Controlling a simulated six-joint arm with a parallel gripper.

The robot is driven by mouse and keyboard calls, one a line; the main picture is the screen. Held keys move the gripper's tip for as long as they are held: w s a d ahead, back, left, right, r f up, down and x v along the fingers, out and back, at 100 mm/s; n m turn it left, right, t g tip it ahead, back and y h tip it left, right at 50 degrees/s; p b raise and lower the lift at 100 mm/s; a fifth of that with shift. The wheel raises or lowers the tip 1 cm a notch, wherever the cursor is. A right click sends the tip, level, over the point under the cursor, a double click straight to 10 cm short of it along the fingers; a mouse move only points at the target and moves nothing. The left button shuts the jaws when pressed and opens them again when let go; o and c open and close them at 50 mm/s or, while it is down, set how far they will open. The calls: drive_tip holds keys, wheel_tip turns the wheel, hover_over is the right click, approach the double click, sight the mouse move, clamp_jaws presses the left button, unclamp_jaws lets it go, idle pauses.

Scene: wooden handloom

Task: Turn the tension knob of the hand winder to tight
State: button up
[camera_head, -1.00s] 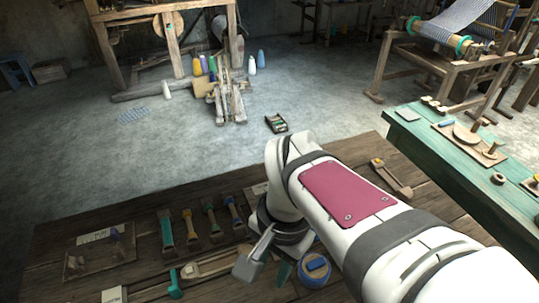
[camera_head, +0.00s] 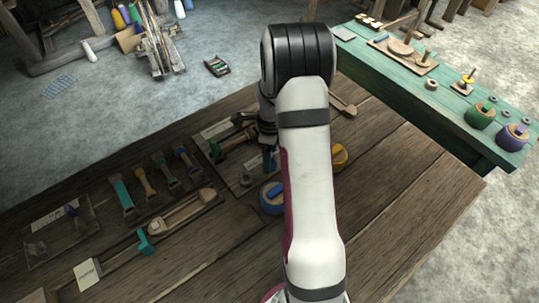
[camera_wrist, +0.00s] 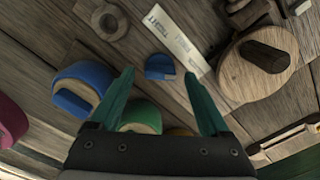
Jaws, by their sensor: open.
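A small blue knob (camera_wrist: 158,66) shows in the wrist view beside a pale label strip (camera_wrist: 168,35) that reads "TIGHT". My gripper (camera_wrist: 160,73) is open and empty, with its two teal fingers seen on either side of the knob; I cannot tell how far above it they are. A round wooden disc (camera_wrist: 243,78) with a dark block on it lies right of the strip; I cannot tell if it is the winder's crank. In the head view my gripper (camera_head: 269,162) points down over a board (camera_head: 207,148) on the bench, partly hiding what is there.
In the wrist view, a blue pot (camera_wrist: 85,85) and a green pot (camera_wrist: 141,114) stand close to my left finger. A wooden ring (camera_wrist: 103,19) lies farther up. In the head view, several coloured-handled tools (camera_head: 146,182) lie left; the bench front right is clear.

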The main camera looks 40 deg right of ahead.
drive_tip(key=shift+f, duration=0.65)
drive_tip(key=shift+c, duration=0.3)
clamp_jaws()
